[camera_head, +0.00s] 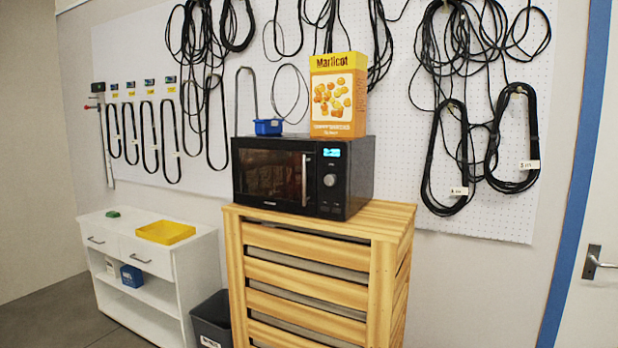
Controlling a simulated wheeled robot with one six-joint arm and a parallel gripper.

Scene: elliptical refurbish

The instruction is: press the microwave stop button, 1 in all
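A black microwave (303,175) stands on top of a slatted wooden cabinet, with its door shut. Its control panel (331,181) is at the right of the front, with a lit blue display (331,153) at the top and a round silver knob (330,180) below it. Buttons under the knob are too small to make out, so I cannot tell which one is the stop button. My gripper is not in view.
A yellow box labelled Marlicot (338,95) and a blue bin (268,127) sit on the microwave. The wooden cabinet (400,222) is below. A white shelf unit (180,270) and dark trash bin (212,318) stand left. Cables hang on the pegboard (390,120).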

